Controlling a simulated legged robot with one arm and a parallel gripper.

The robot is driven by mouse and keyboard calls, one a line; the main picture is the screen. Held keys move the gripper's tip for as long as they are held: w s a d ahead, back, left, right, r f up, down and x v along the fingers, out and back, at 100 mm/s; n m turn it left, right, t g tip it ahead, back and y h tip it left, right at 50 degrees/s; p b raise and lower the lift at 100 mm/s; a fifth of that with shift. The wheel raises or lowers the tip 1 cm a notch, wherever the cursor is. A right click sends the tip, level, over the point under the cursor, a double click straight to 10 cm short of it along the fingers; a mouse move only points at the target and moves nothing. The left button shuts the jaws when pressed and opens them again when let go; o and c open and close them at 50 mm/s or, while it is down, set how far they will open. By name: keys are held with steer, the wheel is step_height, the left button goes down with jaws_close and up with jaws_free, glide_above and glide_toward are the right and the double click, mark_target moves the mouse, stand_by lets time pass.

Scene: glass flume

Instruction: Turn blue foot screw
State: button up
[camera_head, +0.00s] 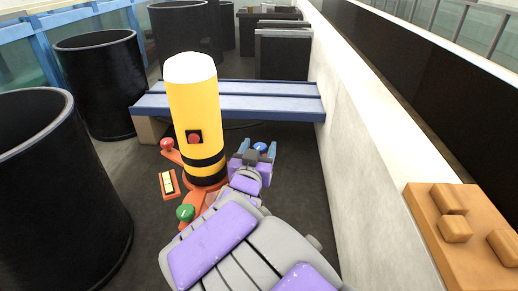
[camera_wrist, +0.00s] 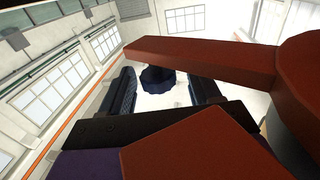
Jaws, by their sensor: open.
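The blue foot screw (camera_head: 260,146) shows as a small blue knob right of the yellow post. My gripper (camera_head: 256,152) is open, with one blue finger on each side of the screw. In the wrist view the dark blue, ridged screw (camera_wrist: 158,79) sits between the fingertips of my gripper (camera_wrist: 163,88), with a gap showing on both sides. An orange-red leg (camera_wrist: 200,54) of the base crosses above the fingers. The yellow post (camera_head: 192,110) has a white dome and black bands and stands upright on the orange base (camera_head: 205,200).
A red knob (camera_head: 167,145) and a green knob (camera_head: 185,212) sit on the other legs. A small orange-framed level (camera_head: 169,184) lies at left. A blue bench (camera_head: 240,103) stands behind, black bins (camera_head: 98,85) at left, a pale wall (camera_head: 345,150) at right.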

steer(key=shift+w+d, duration=0.1)
steer(key=shift+w, duration=0.35)
steer(key=shift+c, duration=0.3)
steer(key=shift+r, duration=0.1)
steer(key=c, duration=1)
steer(key=shift+o, duration=0.2)
steer(key=shift+n+y+b, duration=0.3)
steer(key=shift+y+b, duration=0.1)
steer(key=shift+b, duration=0.25)
